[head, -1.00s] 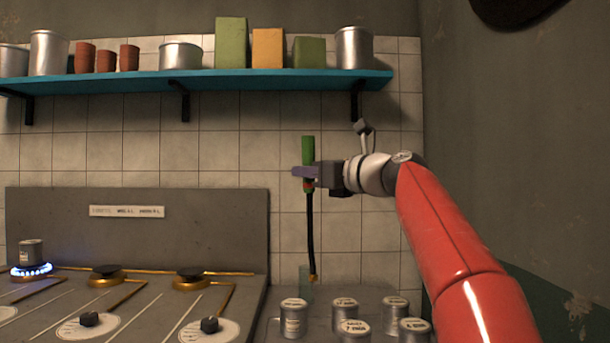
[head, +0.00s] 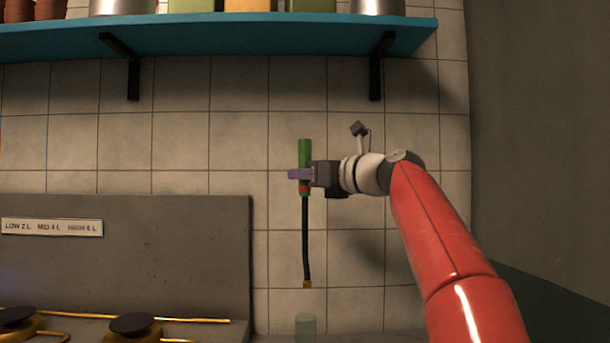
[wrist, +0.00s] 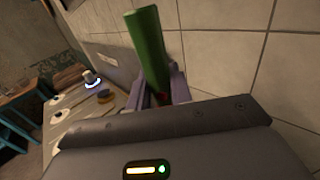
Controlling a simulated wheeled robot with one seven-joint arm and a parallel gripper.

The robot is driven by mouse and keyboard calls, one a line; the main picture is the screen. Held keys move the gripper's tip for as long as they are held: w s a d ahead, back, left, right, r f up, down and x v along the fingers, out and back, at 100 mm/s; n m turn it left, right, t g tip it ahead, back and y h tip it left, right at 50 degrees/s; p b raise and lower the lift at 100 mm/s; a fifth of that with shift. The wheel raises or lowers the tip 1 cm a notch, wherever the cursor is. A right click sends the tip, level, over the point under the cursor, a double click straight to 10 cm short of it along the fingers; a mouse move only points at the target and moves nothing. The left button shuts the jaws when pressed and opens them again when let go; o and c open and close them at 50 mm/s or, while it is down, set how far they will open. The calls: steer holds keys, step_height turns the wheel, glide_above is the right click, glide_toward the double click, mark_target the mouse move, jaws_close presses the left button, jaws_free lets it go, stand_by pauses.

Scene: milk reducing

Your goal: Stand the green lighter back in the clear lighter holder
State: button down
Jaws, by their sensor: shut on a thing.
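The green lighter (head: 304,153) has a green handle, a red band and a long thin black stem with a brass-coloured tip. My gripper (head: 300,174) is shut on its handle and holds it nearly upright, stem down, in front of the tiles. The clear lighter holder (head: 306,325) stands below at the bottom edge of the head view, its lower part cut off. The lighter's tip is above the holder and apart from it. In the wrist view the green handle (wrist: 149,48) rises between my fingers; its stem is hidden there.
A stove with a grey back panel (head: 130,250) and burners (head: 136,325) is at the left. A teal shelf (head: 230,40) with tins and boxes runs above. A grey wall (head: 535,150) is at the right.

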mark_target(307, 246)
steer(key=shift+s+f, duration=0.15)
steer(key=shift+f, duration=0.95)
steer(key=shift+f+b, duration=0.7)
steer(key=shift+f, duration=0.75)
steer(key=shift+f+b, duration=3.4)
steer(key=shift+f, duration=1.2)
steer(key=c, duration=1.2)
jaws_free()
steer(key=shift+o, duration=0.2)
steer(key=v, duration=0.8)
steer(key=shift+b, duration=0.45)
steer(key=shift+d, duration=0.1)
